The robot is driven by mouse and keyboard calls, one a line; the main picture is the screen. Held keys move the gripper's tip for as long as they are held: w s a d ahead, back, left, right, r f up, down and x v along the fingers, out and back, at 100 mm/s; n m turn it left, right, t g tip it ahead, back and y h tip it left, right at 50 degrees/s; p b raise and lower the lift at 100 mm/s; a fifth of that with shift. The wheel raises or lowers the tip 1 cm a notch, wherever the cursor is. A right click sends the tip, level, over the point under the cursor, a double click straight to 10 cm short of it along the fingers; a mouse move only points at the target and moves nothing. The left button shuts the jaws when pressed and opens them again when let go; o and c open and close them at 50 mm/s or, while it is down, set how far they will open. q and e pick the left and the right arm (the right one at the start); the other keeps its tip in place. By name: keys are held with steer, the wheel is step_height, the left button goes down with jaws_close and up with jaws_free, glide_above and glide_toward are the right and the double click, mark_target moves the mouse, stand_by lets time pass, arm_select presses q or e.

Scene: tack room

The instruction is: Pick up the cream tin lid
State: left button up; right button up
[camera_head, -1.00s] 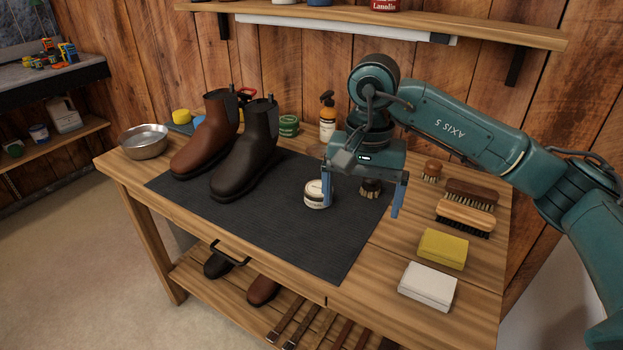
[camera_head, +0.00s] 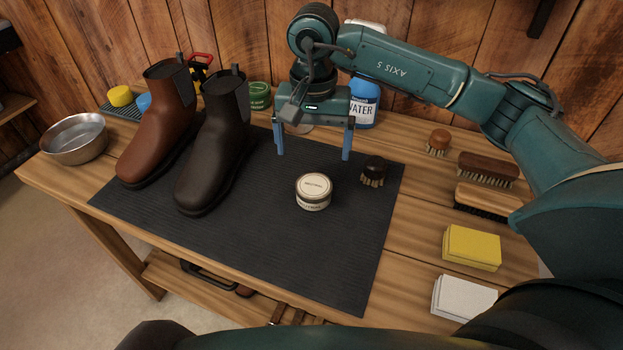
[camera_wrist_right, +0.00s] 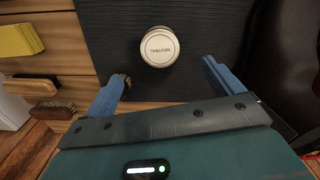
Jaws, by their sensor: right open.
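The cream tin (camera_head: 313,203) stands upright on the dark mat, with its pale round lid (camera_head: 314,184) on top. In the right wrist view the lid (camera_wrist_right: 159,46) shows from above, just beyond the fingertips and roughly centred between them. My right gripper (camera_head: 314,157) is open and empty. In the head view its two blue fingers point down and appear behind the tin, apart from it. The open fingers also show in the right wrist view (camera_wrist_right: 165,72). My left gripper is not in view.
The dark mat (camera_head: 290,265) is clear in front of the tin. A small round brush (camera_head: 373,170) stands close right of the tin. Brown (camera_head: 158,130) and black boots (camera_head: 213,150) stand left. Brushes (camera_head: 487,168), a yellow sponge (camera_head: 472,247) and a white block (camera_head: 463,297) lie right.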

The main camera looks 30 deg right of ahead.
mark_target(314, 185)
step_height(314, 185, down, 4)
steer(key=shift+r, duration=0.15)
step_height(314, 185, down, 5)
steer(key=shift+w+d+r+p, duration=0.1)
steer(key=shift+d+r+p, duration=0.05)
steer(key=shift+p, duration=0.65)
steer(key=shift+f, duration=0.35)
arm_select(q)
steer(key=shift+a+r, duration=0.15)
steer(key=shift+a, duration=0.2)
arm_select(e)
steer(key=c, duration=1)
